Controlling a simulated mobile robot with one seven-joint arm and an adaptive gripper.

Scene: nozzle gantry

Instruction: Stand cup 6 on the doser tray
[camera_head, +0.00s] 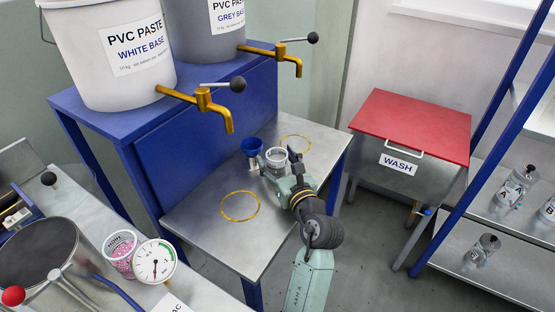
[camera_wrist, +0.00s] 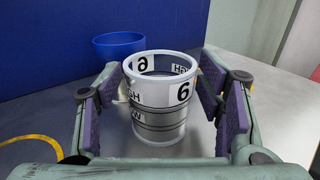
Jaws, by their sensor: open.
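Cup 6 (camera_head: 276,157) is a clear cup with grey bands and a white label reading 6. It stands upright on the metal doser tray (camera_head: 190,222) near the middle. My gripper (camera_head: 279,166) is around it at tray height. In the wrist view cup 6 (camera_wrist: 155,118) is between the two purple-padded fingers, with a visible gap on each side. The gripper is open. The lower part of the cup is hidden by my gripper in the head view.
Yellow rings (camera_head: 240,206) mark the tray beneath brass taps (camera_head: 215,105). The red-lidded wash box (camera_head: 412,125) stands right. A pink-filled tub (camera_head: 120,254) and gauge (camera_head: 155,261) are lower left.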

